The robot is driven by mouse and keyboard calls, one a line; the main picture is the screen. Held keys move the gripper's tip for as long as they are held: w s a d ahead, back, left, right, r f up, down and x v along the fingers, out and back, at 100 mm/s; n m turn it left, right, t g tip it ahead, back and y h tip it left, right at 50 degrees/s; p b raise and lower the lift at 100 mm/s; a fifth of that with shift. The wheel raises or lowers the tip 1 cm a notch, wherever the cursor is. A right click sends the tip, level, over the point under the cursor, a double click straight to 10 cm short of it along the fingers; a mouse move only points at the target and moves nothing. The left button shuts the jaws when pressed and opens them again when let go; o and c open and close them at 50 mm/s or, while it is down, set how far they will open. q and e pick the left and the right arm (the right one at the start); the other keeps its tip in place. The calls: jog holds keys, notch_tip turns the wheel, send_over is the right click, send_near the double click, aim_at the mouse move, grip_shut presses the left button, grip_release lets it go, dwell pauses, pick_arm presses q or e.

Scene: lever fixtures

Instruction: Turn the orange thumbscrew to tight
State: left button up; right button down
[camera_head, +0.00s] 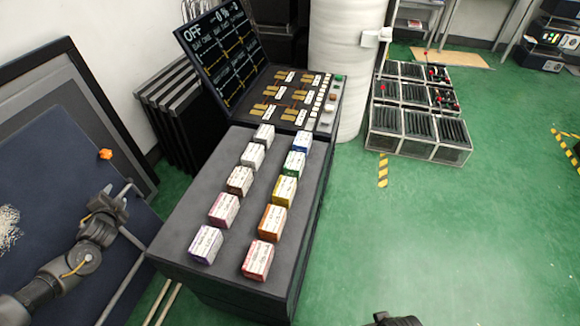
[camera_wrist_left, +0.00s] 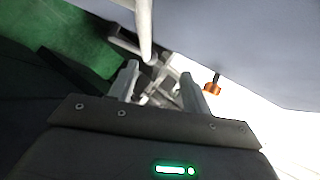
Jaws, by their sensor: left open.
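The orange thumbscrew (camera_head: 105,154) sticks out from the dark blue panel at the left in the head view. In the left wrist view the orange thumbscrew (camera_wrist_left: 212,89) is a knob on a short dark stem, just right of the right finger. My left gripper (camera_head: 116,194) is below the thumbscrew in the head view, apart from it. In the left wrist view the fingers of my left gripper (camera_wrist_left: 158,80) are spread, with no object held between them. A small dark part at the bottom edge of the head view may belong to my right arm; its fingers cannot be made out.
A grey bar (camera_head: 125,235) runs close to my left gripper. The dark cabinet (camera_head: 180,240) to its right carries several coloured boxes and a control console (camera_head: 295,100) with a screen reading OFF. Black crates (camera_head: 418,135) stand on the green floor, which is open at the right.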

pick_arm(q)
notch_tip(320, 180, up, 5)
jog(key=w+m+t+b, duration=0.1)
jog(key=w+t+b, duration=0.1)
jog(key=b, duration=0.2)
jog(key=m+t+b, duration=0.1)
jog(key=b, duration=0.2)
send_near(107, 151)
jog(key=shift+w+a+f, duration=0.6)
jog(key=shift+w+f, duration=0.05)
jog(key=shift+f, duration=0.1)
jog(key=b+x, duration=0.1)
jog(key=x, duration=0.7)
jog(key=shift+w+a, duration=0.1)
jog(key=shift+w, duration=0.1)
jog(key=shift+w+a, duration=0.2)
jog(key=shift+w, duration=0.45)
pick_arm(e)
jog(key=w+a+r+t+y, duration=0.1)
jog(key=w+a+r+t, duration=0.1)
jog(key=r, duration=0.4)
jog(key=shift+w+r+n+t, duration=0.4)
jog(key=shift+w+t, duration=0.2)
jog(key=shift+t, duration=0.3)
pick_arm(q)
jog(key=shift+c, duration=0.2)
jog(key=c, duration=1)
